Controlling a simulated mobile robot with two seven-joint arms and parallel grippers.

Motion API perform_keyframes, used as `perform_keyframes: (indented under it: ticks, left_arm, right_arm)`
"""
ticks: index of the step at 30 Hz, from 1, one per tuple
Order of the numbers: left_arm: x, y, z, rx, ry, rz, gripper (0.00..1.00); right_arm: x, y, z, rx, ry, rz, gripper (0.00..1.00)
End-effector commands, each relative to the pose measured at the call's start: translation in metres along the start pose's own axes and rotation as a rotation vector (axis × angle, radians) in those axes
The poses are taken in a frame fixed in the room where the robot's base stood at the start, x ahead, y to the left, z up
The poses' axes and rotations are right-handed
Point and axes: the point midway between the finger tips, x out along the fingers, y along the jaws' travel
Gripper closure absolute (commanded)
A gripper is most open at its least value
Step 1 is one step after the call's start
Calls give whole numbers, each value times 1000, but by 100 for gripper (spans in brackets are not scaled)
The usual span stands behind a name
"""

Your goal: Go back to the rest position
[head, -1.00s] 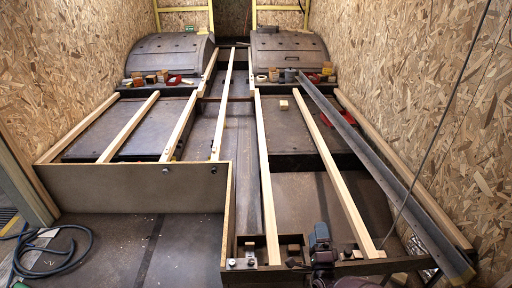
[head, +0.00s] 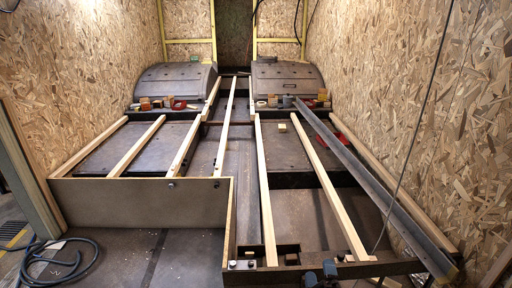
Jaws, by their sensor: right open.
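My right gripper (head: 320,274) is at the bottom edge of the head view, right of centre. Its jaws are open, and I see nothing held between them. It is by the front crosspiece of the wooden frame (head: 302,268), and most of it is cut off by the picture edge. I cannot tell whether it touches the frame. My left gripper is not in view.
Long pale slats (head: 325,192) run back towards two grey wheel arches (head: 290,82). A metal rail (head: 375,180) runs along the right. A panel (head: 140,203) fronts the left section. A dark hose (head: 65,262) lies on the floor at left. Chipboard walls flank both sides.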

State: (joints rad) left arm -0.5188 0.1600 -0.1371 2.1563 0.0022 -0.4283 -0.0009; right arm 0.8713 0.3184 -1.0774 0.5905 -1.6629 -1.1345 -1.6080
Motion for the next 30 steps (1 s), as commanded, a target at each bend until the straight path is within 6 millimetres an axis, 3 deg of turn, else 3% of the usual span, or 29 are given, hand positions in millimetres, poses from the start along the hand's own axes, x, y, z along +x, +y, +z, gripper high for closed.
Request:
perform_keyframes:
  ticks: [5,9,17,24,25,30]
  left_arm:
    - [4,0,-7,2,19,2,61]
    - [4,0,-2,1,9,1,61]
    - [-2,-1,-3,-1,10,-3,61]
    - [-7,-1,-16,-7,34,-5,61]
    - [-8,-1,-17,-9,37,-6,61]
    - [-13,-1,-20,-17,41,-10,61]
  right_arm:
    - [9,12,23,513,147,76,0]
    - [9,20,56,1046,325,118,0]
    - [-44,20,116,2108,785,106,0]
    - [-94,-26,148,2907,1164,-73,0]
    - [-100,-34,149,-2842,-1139,99,0]
    - [-128,-81,144,-2443,-965,217,0]
